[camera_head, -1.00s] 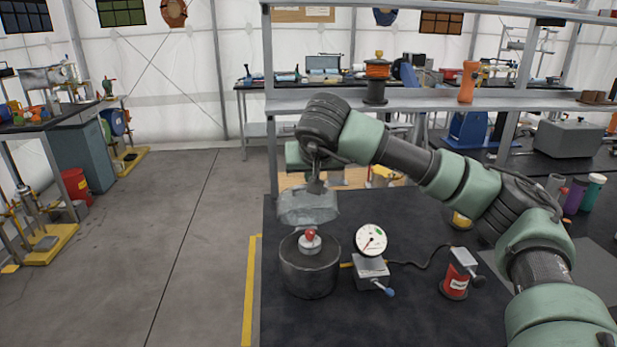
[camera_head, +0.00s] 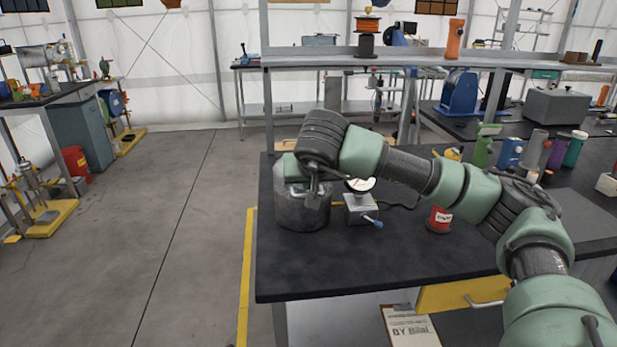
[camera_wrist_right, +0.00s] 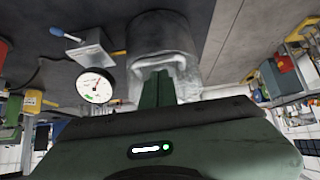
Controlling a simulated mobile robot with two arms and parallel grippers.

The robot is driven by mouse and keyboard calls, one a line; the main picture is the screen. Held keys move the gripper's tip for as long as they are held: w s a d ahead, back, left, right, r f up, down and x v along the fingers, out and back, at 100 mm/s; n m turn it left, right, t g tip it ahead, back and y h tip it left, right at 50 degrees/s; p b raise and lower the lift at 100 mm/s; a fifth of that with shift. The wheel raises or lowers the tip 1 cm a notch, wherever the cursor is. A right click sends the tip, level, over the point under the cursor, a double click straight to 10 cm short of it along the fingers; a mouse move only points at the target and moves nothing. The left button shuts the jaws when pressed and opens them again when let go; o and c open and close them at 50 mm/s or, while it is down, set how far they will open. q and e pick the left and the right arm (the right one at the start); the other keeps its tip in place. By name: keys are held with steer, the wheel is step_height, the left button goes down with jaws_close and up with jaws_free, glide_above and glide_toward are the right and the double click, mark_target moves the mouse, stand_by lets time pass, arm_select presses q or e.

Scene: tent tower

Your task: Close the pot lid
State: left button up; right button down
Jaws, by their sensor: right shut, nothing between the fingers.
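The grey metal pot (camera_head: 303,212) stands upright near the left edge of the black table, and it also shows in the right wrist view (camera_wrist_right: 163,32). Its lighter, cloudy lid (camera_wrist_right: 185,72) is down over the pot's mouth. My wrist hides much of the lid in the head view, so I cannot tell whether it is fully seated. My right gripper (camera_wrist_right: 157,88) is shut and empty, with its green fingers right at the lid. Any contact is unclear, and the fingertips are hidden in the head view. My left gripper is not in view.
A dial gauge on a small grey block (camera_head: 360,208) stands close to the pot's right. A red can (camera_head: 440,218) stands farther right. The black table's front (camera_head: 350,270) is clear. A shelf (camera_head: 420,58) crosses behind.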

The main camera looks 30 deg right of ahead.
steer(key=shift+s+a+f+b, duration=0.1)
steer(key=shift+s+f+b, duration=0.15)
steer(key=shift+f, duration=0.45)
steer(key=p+v, duration=0.3)
steer(key=v, duration=0.4)
steer(key=shift+s+r, duration=0.25)
steer(key=shift+r, duration=0.05)
